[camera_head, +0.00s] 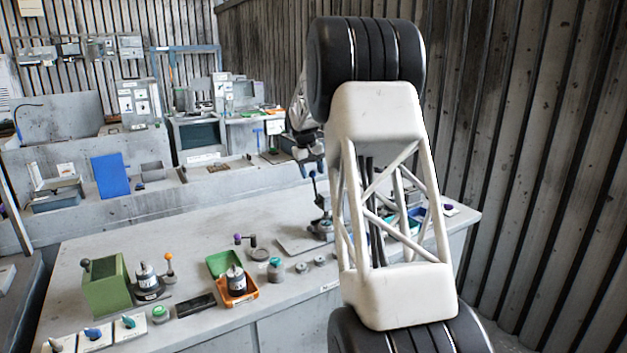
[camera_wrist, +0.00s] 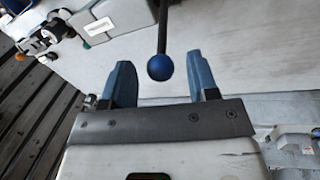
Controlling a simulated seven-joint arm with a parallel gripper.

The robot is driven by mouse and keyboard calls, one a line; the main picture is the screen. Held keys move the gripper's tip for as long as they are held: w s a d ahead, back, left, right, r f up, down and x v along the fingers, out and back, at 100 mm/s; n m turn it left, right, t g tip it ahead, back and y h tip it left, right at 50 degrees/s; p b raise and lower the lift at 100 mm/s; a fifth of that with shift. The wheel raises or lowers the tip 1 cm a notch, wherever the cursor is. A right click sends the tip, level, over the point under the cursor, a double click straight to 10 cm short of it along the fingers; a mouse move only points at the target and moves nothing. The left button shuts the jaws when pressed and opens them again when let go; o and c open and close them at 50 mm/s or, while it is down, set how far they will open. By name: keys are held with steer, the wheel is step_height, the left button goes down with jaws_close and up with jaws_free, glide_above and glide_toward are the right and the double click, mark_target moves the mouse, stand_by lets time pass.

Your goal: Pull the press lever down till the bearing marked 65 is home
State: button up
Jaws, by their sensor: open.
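The press lever is a thin dark rod with a blue ball knob (camera_wrist: 160,66) in the wrist view. The knob sits between the two blue fingertips of my gripper (camera_wrist: 159,63), with a gap on each side. My gripper is open and holds nothing. In the head view, my gripper (camera_head: 310,166) is just above the small press (camera_head: 322,226), whose blue-tipped lever (camera_head: 313,182) stands upright. My arm hides part of the press's right side. I cannot read any marking 65, and the bearing at the press cannot be made out.
A ribbed wall (camera_head: 540,150) rises behind on the right.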

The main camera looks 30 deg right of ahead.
mark_target(315, 187)
steer(key=shift+d+f, duration=0.15)
steer(key=shift+f, duration=0.7)
steer(key=shift+d+f, duration=0.15)
steer(key=shift+f, duration=0.65)
jaws_close()
